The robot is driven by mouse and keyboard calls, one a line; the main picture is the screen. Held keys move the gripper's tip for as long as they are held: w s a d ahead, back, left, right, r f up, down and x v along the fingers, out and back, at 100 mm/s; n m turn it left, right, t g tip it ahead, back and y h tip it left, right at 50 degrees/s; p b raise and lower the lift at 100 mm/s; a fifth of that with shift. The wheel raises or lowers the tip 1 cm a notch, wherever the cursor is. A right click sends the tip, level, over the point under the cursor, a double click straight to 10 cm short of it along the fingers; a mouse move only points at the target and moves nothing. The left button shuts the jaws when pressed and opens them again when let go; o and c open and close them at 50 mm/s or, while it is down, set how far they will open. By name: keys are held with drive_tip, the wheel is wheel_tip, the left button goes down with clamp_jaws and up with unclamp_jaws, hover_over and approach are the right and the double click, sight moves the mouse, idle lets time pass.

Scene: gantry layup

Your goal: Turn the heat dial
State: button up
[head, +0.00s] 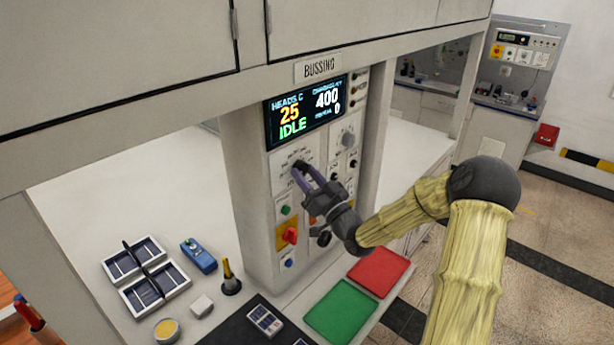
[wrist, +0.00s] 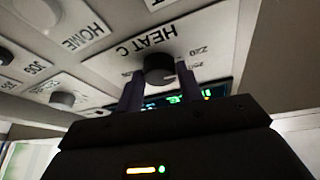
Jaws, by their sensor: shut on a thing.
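The heat dial (wrist: 158,68) is a dark round knob under the label "HEAT C" in the wrist view, where the picture is upside down. My gripper (wrist: 160,90) has one finger on each side of the dial and is shut on it. In the head view my gripper (head: 303,172) reaches the upper left of the control panel (head: 262,205), and its fingers hide most of the dial. The display (head: 305,110) above reads 25 and IDLE on the left, and 400 and 0 on the right.
A grey knob (head: 347,138) sits to the right on the panel. A green button (head: 285,210) and a red-and-yellow switch (head: 288,236) are below my gripper. Green (head: 341,312) and red (head: 379,271) mats, cell trays (head: 147,276) and a blue tool (head: 199,256) lie on the bench.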

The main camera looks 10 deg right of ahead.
drive_tip(key=shift+m, duration=0.4)
drive_tip(key=m+h, duration=0.1)
drive_tip(key=m, duration=0.1)
drive_tip(key=m+h, duration=0.1)
drive_tip(key=m, duration=0.1)
drive_tip(key=m+h, duration=0.2)
drive_tip(key=m, duration=0.1)
drive_tip(key=shift+s+a+r, duration=0.1)
drive_tip(key=shift+a+r, duration=0.05)
drive_tip(key=shift+r, duration=0.1)
drive_tip(key=m+h+p, duration=0.1)
drive_tip(key=m, duration=0.3)
drive_tip(key=shift+r+g, duration=0.15)
drive_tip(key=shift+g, duration=0.25)
drive_tip(key=shift+m+g+h+p, duration=0.45)
drive_tip(key=shift+m+p, duration=0.35)
drive_tip(key=shift+m, duration=0.5)
drive_tip(key=o, duration=1)
drive_tip(key=shift+s, duration=0.1)
